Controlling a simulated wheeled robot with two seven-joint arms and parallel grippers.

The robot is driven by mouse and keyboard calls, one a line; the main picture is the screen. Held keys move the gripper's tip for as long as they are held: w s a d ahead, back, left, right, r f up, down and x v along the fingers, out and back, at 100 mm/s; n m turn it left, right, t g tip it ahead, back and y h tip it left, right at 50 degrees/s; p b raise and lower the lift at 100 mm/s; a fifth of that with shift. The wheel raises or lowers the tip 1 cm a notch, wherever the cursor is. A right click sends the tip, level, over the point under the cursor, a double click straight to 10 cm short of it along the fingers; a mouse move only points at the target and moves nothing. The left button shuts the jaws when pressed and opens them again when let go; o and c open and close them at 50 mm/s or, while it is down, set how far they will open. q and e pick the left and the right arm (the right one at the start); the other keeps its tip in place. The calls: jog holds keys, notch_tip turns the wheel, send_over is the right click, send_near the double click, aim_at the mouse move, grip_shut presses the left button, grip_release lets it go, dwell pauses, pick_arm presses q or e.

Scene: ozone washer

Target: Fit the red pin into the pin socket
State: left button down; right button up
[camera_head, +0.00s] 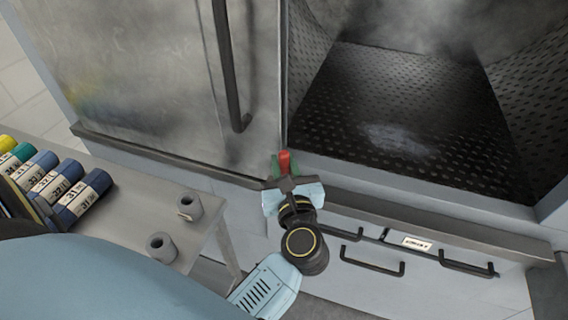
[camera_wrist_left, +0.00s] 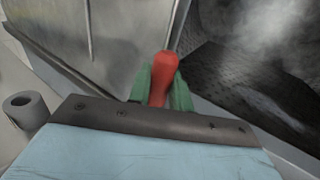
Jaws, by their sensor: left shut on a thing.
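The red pin (camera_head: 284,160) is held between the green fingertips of my left gripper (camera_head: 284,170), in front of the washer's lower edge. In the left wrist view the red pin (camera_wrist_left: 163,72) stands up between the two green fingers (camera_wrist_left: 161,88), its rounded end pointing away from the wrist. The gripper is shut on it. I cannot make out the pin socket in either view; the spot beyond the pin is at the border between the grey door and the dark open chamber. My right gripper is not in view.
A grey door (camera_head: 165,70) with a dark handle (camera_head: 230,80) is at the left. The open chamber (camera_head: 400,110) has a perforated floor and steam. Drawer handles (camera_head: 372,266) sit below. A side table (camera_head: 130,205) holds numbered cylinders (camera_head: 85,195) and two grey hollow cylinders (camera_head: 162,247).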

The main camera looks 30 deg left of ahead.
pick_arm(q)
jog(key=shift+f+b, duration=2.15)
jog(key=shift+f, duration=0.15)
jog(key=c, duration=1.2)
grip_release()
jog(key=b+v, duration=0.1)
jog(key=v, duration=0.6)
jog(key=shift+s+d+r, duration=0.15)
jog(key=shift+s, duration=0.1)
